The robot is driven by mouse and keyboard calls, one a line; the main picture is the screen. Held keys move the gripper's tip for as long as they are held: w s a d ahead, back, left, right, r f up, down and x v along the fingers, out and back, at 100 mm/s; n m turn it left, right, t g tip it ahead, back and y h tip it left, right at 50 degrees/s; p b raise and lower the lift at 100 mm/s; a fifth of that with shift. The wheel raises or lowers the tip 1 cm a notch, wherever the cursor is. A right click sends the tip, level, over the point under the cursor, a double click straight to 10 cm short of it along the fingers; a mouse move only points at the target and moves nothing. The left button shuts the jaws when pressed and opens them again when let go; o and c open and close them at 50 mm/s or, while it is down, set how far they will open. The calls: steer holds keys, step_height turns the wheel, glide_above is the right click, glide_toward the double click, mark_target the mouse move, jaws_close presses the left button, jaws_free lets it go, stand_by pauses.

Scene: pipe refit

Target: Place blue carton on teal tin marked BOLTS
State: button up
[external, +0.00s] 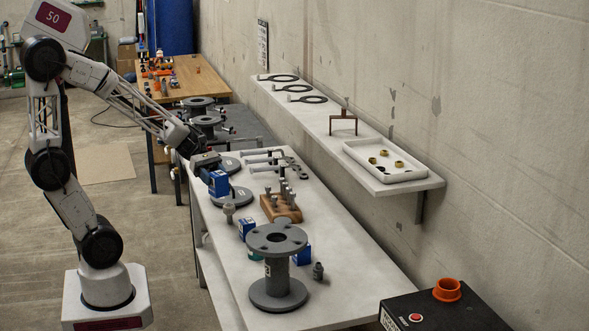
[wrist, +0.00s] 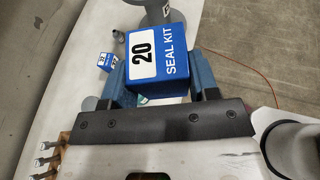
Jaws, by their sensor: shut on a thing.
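My gripper (external: 208,172) is shut on a blue carton (external: 219,184) and holds it above the left edge of the white bench. In the wrist view the carton (wrist: 157,62) sits between the two blue fingers, its white label reading "20" and "SEAL KIT". A small teal thing, likely the tin (external: 256,254), shows on the bench nearer the external camera, mostly hidden behind the grey flanged spool. Its marking cannot be read.
Another blue carton (external: 246,228) stands left of the grey flanged spool (external: 278,270), and one more (external: 301,254) stands right of it. A wooden block with bolts (external: 281,208), small fittings (external: 229,212) and grey flanges (external: 232,196) occupy the bench. A wall shelf (external: 335,135) runs along the right.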

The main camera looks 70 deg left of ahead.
steer(key=s+a+f, duration=0.1)
steer(key=s+f, duration=0.3)
steer(key=f, duration=0.8)
steer(key=shift+n+t, duration=0.3)
steer(key=shift+t, duration=0.1)
steer(key=shift+w, duration=0.15)
steer(key=w, duration=0.5)
steer(key=w+f, duration=0.1)
steer(key=w, duration=0.9)
steer(key=shift+w+d+f, duration=0.2)
steer(key=shift+w+d, duration=0.05)
steer(key=shift+w, duration=0.15)
steer(key=shift+f, duration=0.1)
steer(key=shift+f, duration=1.65)
steer(key=shift+f, duration=0.1)
